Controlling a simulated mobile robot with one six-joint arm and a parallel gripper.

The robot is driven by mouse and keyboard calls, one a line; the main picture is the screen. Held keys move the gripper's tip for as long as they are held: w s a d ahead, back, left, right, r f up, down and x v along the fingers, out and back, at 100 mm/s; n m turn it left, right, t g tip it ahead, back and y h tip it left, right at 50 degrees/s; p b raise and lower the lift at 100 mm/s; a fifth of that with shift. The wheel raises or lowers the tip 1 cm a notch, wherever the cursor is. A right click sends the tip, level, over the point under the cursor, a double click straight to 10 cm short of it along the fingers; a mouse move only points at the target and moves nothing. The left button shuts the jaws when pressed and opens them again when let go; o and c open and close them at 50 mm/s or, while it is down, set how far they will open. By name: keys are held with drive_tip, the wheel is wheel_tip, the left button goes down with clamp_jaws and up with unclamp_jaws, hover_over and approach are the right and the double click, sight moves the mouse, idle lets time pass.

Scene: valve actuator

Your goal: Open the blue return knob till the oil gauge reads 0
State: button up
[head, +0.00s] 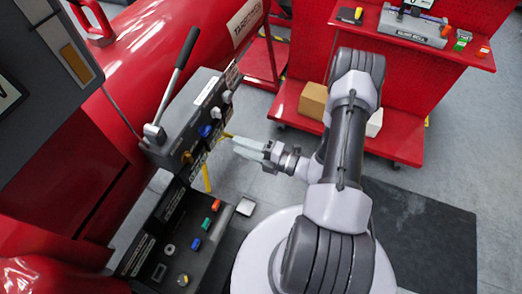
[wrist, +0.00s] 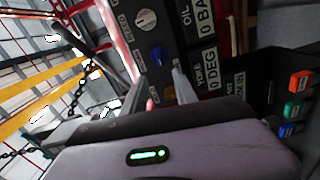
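The blue return knob (head: 205,130) is on the sloping dark panel left of my arm. It also shows in the wrist view (wrist: 156,54), below a white knob. My gripper (head: 236,144) is to the right of the blue knob in the head view and looks apart from it. In the wrist view, a grey finger (wrist: 182,86) points up, to the lower right of the blue knob. The oil gauge (wrist: 205,20) shows "0 BA", with the rest cut off by the picture edge.
A white knob (head: 227,97) and a brass knob (head: 187,157) flank the blue one. A long black-handled lever (head: 175,75) rises from the panel's left. A lower box has red (head: 216,205), green and blue buttons. Red shelving with a cardboard box (head: 313,100) stands behind.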

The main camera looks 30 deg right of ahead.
drive_tip(key=v, duration=0.6)
drive_tip(key=shift+s+d, duration=0.2)
drive_tip(key=shift+s, duration=0.15)
drive_tip(key=s+a+r+n+g+y+b, duration=0.1)
drive_tip(key=s+a+r+n+g+b, duration=0.1)
drive_tip(key=a+r+n+g, duration=0.65)
drive_tip(key=s+a+r+n+g+b, duration=0.1)
drive_tip(key=a+r+n+g+b, duration=0.3)
drive_tip(key=n, duration=1)
drive_tip(key=s+r+n+t+h+b, duration=0.1)
drive_tip(key=s+r+n+h, duration=0.1)
drive_tip(key=n, duration=0.5)
drive_tip(key=s+a+r+n+t+h, duration=0.1)
drive_tip(key=s+r+n+h, duration=0.1)
drive_tip(key=n, duration=0.5)
drive_tip(key=s+r+n+t+h+b, duration=0.1)
drive_tip(key=s+r+n+h, duration=0.2)
drive_tip(key=n+h, duration=0.2)
drive_tip(key=shift+a+r+n+t+h+b, duration=0.15)
drive_tip(key=shift+r+n+t+h+b, duration=0.15)
drive_tip(key=shift+n, duration=0.85)
